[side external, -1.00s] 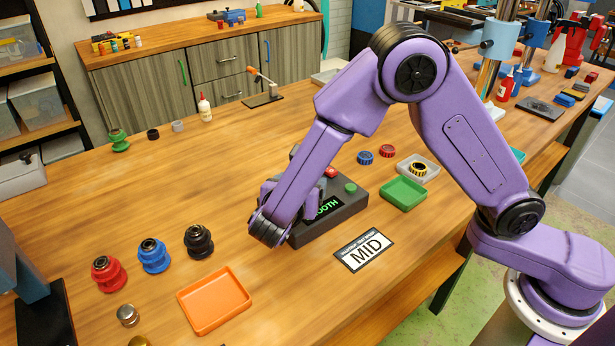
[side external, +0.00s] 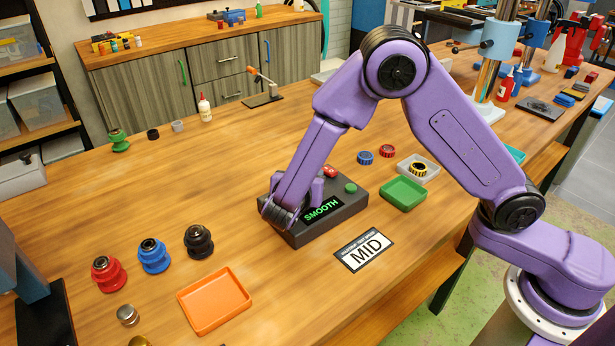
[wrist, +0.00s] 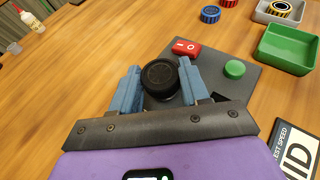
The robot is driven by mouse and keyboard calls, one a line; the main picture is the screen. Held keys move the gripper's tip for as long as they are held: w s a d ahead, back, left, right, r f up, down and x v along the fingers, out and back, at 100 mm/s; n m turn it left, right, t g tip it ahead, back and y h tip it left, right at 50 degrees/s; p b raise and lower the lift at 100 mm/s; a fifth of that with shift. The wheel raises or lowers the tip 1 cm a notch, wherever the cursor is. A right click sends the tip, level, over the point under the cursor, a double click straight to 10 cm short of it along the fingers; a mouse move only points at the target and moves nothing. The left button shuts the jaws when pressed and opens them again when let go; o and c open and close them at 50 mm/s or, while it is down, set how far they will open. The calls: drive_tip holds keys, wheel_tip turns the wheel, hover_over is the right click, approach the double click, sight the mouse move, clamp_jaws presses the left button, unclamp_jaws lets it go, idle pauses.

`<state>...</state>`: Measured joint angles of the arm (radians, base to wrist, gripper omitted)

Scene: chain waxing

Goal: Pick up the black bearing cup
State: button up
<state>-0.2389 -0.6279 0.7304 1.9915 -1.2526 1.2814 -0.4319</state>
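A black spool-shaped cup (side external: 198,241) stands upright on the bench in the side view, beside a blue one (side external: 153,256) and a red one (side external: 108,273). My gripper (side external: 284,216) is at the grey tester box (side external: 336,224), well to the right of that black cup. In the wrist view, my gripper's blue fingers (wrist: 160,82) flank a black round piece (wrist: 160,76) that appears over the box. It nearly fills the gap between them. I cannot tell whether they grip it or whether it rests on the box. My arm hides it in the side view.
The tester screen (side external: 322,210) reads SMOOTH, near a red switch (side external: 330,171) and a green button (side external: 350,188). An orange tray (side external: 214,302), a green tray (side external: 403,194) and a MID card (side external: 364,250) lie nearby.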

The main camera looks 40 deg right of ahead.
drive_tip(key=shift+c, duration=0.5)
drive_tip(key=shift+r, duration=0.45)
wheel_tip(320, 180, up, 2)
drive_tip(key=s+d+r, duration=0.4)
drive_tip(key=s+r, duration=0.6)
drive_tip(key=s, duration=0.3)
drive_tip(key=shift+s+d, duration=0.15)
drive_tip(key=shift+d, duration=0.05)
